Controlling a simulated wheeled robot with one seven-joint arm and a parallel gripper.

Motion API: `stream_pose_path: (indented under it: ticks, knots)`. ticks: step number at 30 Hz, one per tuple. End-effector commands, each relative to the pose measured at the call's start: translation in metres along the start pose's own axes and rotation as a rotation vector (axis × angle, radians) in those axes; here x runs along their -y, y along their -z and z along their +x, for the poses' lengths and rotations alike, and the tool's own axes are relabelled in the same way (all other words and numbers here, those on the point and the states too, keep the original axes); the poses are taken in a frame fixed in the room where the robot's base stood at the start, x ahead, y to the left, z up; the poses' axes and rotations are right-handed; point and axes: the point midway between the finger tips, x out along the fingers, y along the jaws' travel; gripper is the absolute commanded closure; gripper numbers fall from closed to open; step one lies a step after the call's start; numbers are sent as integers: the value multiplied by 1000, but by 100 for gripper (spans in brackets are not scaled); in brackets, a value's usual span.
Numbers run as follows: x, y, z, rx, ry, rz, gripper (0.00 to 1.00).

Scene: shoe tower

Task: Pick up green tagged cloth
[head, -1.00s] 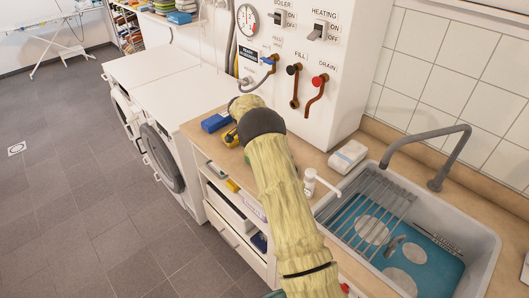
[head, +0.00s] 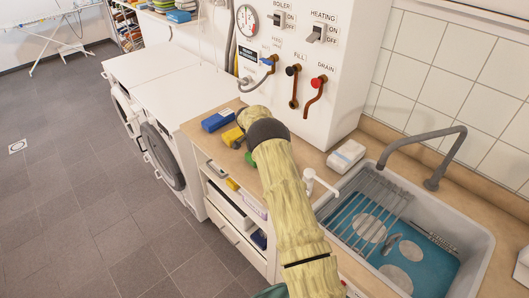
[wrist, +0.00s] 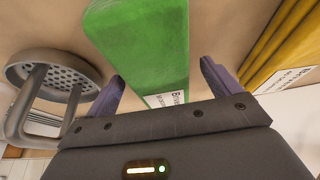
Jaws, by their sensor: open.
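The green cloth (wrist: 145,40) with a white printed tag (wrist: 167,99) lies on the tan counter in the wrist view. My gripper (wrist: 163,72) is open, with one purple finger on each side of the cloth's near end. I cannot tell whether the fingers touch it. In the head view only a small green edge of the cloth (head: 250,158) shows beside my arm, which hides the rest and the gripper.
A yellow tagged cloth (wrist: 285,45) lies right of the green one; a blue cloth (head: 217,121) lies further left in the head view. A grey perforated metal object (wrist: 50,75) stands at left in the wrist view. The sink (head: 478,235) is at right.

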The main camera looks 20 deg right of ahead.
Motion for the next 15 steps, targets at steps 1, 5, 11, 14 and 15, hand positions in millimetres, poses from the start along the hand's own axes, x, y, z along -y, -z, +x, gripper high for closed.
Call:
stream_pose_path:
  ticks: [1, 5, 11, 14, 15]
  knots:
    - [0, 0, 0, 0, 0, 0, 11]
    - [0, 0, 0, 0, 0, 0, 11]
    - [0, 0, 0, 0, 0, 0, 48]
    - [0, 0, 0, 0, 0, 0, 60]
    - [0, 0, 0, 0, 0, 0, 60]
